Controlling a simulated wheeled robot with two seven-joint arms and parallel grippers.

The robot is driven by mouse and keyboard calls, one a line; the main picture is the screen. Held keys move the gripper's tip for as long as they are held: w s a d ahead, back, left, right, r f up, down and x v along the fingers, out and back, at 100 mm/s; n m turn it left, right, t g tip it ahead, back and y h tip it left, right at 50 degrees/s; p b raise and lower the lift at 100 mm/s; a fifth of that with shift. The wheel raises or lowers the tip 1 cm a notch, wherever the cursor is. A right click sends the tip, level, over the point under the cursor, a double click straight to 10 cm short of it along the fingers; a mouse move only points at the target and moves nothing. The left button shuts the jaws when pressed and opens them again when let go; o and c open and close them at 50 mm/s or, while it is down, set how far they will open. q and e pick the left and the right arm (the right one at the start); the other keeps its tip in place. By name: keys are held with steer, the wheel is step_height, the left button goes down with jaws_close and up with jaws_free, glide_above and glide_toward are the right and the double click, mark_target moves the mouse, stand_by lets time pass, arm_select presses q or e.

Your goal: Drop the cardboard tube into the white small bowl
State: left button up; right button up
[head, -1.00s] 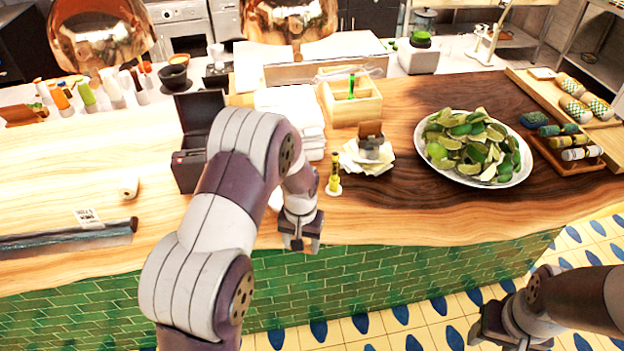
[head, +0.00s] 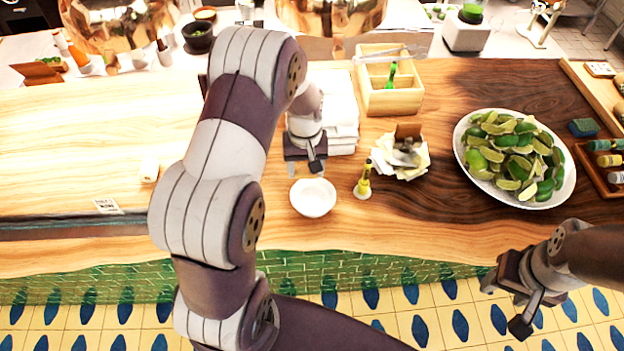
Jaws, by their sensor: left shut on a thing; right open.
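The white small bowl (head: 313,198) stands upright on the wooden counter near its front edge, and its inside looks empty. My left gripper (head: 306,170) is just behind and above the bowl's far rim, pointing down. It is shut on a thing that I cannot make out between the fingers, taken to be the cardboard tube. My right gripper (head: 506,306) is open and empty, low at the right, in front of the counter.
A yellow bottle-like item (head: 364,181) stands right of the bowl, beside a napkin pile (head: 399,158). White folded cloths (head: 341,112) and a wooden box (head: 388,95) are behind. A lime platter (head: 469,174) is at right.

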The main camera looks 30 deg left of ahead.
mark_target(307, 177)
arm_select(q)
steer(key=shift+s+f, duration=0.1)
steer(key=shift+f, duration=0.2)
steer(key=f+b, duration=0.2)
steer(key=s+f+b, duration=0.1)
steer(key=shift+d+f+b, duration=0.1)
steer(key=shift+d+b, duration=0.2)
steer(key=shift+d, duration=0.1)
steer(key=shift+w+a+f+b, duration=0.1)
steer(key=shift+w+f+b, duration=0.05)
steer(key=shift+f+b, duration=0.3)
steer(key=shift+w+a+f+b, duration=0.1)
steer(key=shift+w+f+b, duration=0.1)
steer(key=shift+f, duration=0.3)
steer(key=shift+s+r, duration=0.1)
steer(key=o, duration=1.1)
steer(key=shift+s+d, duration=0.1)
steer(key=shift+w+r, duration=0.1)
steer(key=shift+w, duration=0.1)
